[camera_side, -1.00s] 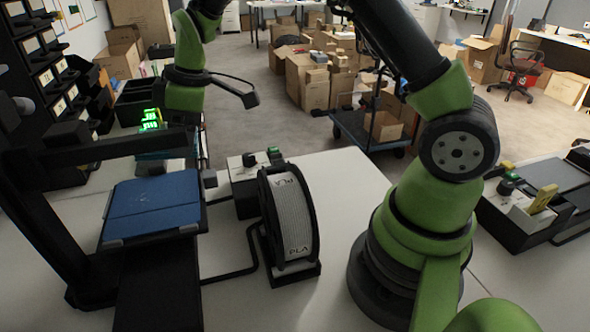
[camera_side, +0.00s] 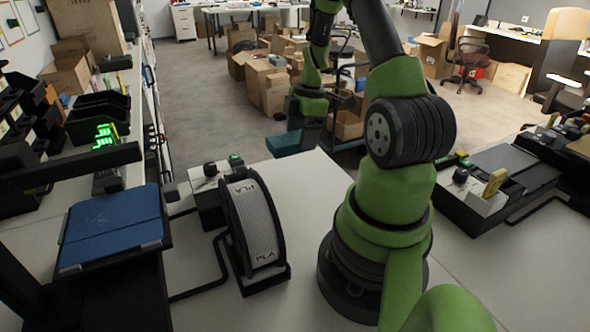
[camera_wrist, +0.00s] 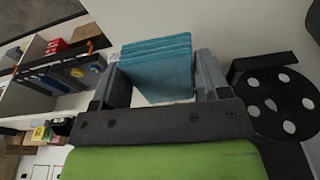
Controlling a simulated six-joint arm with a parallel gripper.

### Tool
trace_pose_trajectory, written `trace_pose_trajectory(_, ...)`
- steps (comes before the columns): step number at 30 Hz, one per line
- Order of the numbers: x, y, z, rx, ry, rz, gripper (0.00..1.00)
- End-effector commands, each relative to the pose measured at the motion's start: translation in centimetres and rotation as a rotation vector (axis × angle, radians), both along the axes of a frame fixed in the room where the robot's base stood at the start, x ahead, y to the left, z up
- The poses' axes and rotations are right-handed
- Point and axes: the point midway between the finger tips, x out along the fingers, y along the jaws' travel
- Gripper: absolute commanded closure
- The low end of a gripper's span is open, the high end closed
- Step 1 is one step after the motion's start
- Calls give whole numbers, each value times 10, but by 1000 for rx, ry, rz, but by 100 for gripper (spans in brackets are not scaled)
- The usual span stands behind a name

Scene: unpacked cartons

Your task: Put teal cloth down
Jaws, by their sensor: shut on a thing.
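The teal cloth (camera_wrist: 158,66) is a folded, layered stack between the two fingers of my gripper (camera_wrist: 160,84) in the wrist view. The fingers are shut on it from both sides. In the side view the teal cloth (camera_side: 287,141) shows partly under my gripper (camera_side: 303,128), near the far edge of the white table. I cannot tell whether the cloth touches the table. The gripper's arm hides some of it.
A PLA spool (camera_side: 253,225) on a black stand is at the table's middle. A 3D printer with a blue plate (camera_side: 112,228) is at left, another printer (camera_side: 490,195) at right. Cartons (camera_side: 268,82) stand on the floor behind. The table between spool and arm base is bare.

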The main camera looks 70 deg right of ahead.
Motion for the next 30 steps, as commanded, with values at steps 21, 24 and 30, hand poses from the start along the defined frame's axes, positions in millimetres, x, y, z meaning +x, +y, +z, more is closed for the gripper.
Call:
trace_pose_trajectory(21, 1, 0, -80, -1, 1, 0, 69)
trace_pose_trajectory(24, 0, 0, -80, -1, 1, 0, 69)
trace_pose_trajectory(30, 1, 0, -83, -1, 1, 0, 20)
